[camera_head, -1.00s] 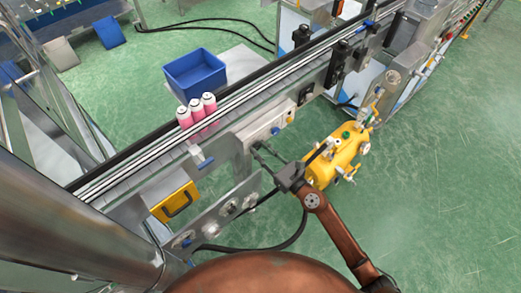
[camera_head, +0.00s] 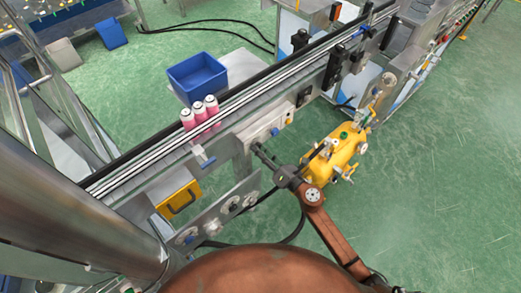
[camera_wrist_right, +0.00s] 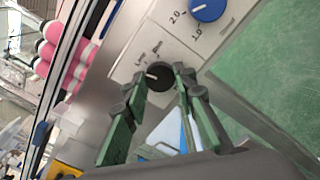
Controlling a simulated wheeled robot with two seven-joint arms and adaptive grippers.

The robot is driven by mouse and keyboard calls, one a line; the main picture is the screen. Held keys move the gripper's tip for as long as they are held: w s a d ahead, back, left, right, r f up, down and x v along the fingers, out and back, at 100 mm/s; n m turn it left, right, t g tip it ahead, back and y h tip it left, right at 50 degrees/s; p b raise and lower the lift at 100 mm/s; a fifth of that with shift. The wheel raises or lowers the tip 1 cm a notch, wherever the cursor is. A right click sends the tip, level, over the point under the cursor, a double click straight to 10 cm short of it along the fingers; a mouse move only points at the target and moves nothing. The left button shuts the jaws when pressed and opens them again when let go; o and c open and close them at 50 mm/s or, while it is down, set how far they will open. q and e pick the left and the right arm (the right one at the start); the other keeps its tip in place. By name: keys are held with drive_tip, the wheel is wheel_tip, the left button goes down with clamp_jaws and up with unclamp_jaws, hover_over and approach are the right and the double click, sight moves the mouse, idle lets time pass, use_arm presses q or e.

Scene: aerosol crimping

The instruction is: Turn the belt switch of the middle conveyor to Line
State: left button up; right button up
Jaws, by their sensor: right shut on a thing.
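The belt switch (camera_wrist_right: 158,76) is a small black round knob on a light grey panel, with a white pointer mark and two printed labels just above it. The pointer mark is toward the left label, but I cannot tell its exact setting. My right gripper (camera_head: 258,149) reaches the control panel on the near side of the conveyor (camera_head: 150,160). In the right wrist view its two dark green-grey fingers (camera_wrist_right: 160,80) are shut on the knob from both sides. My left gripper is in neither view.
A blue dial (camera_wrist_right: 208,9) with printed numbers sits beside the switch. Several pink cans (camera_head: 200,114) stand on the conveyor, with a blue bin (camera_head: 197,77) behind. A yellow tank (camera_head: 338,158) stands close to the right of my right arm. Green floor is clear farther right.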

drive_tip(key=shift+m+p, duration=0.45)
drive_tip(key=shift+m, duration=0.55)
drive_tip(key=o, duration=1.2)
drive_tip(key=shift+c, duration=0.2)
drive_tip(key=shift+s, duration=0.1)
drive_tip(key=v, duration=1.2)
drive_tip(key=shift+f, duration=0.1)
